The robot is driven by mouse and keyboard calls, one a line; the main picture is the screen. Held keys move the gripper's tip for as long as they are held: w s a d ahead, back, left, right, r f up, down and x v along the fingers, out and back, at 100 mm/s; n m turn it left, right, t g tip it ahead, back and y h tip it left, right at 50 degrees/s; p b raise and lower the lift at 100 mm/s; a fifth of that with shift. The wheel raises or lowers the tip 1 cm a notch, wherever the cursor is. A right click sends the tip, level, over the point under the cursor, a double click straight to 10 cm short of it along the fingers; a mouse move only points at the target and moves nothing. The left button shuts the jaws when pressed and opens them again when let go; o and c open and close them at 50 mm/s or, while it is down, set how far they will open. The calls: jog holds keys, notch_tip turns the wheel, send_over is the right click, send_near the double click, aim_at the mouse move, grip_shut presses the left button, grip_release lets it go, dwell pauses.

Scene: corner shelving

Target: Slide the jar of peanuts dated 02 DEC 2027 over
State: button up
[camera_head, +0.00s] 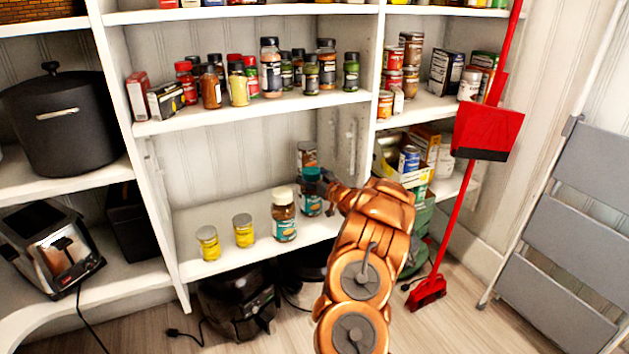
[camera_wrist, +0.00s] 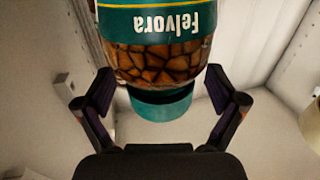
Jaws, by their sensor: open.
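A jar with a teal lid (camera_head: 310,188) stands on the middle shelf board, at the right of a row. The wrist view shows this jar (camera_wrist: 158,62) upside down, with a teal label reading "Felvora" and brown nuts inside. No date is readable. A similar jar with a cream lid (camera_head: 284,214) stands just left of it. My gripper (camera_head: 326,180) is at the teal-lidded jar from the right. In the wrist view its open fingers (camera_wrist: 160,88) lie on either side of the jar near the lid; contact cannot be told.
Two yellow cans (camera_head: 226,238) stand further left on the same shelf (camera_head: 190,262). Another can (camera_head: 306,154) stands behind the teal-lidded jar. The shelf's upright divider (camera_head: 357,150) is close on the right. Bare shelf lies behind the yellow cans.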

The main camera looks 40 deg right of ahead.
jog(key=c, duration=1.8)
jog(key=shift+o, duration=0.2)
jog(key=shift+s, duration=0.1)
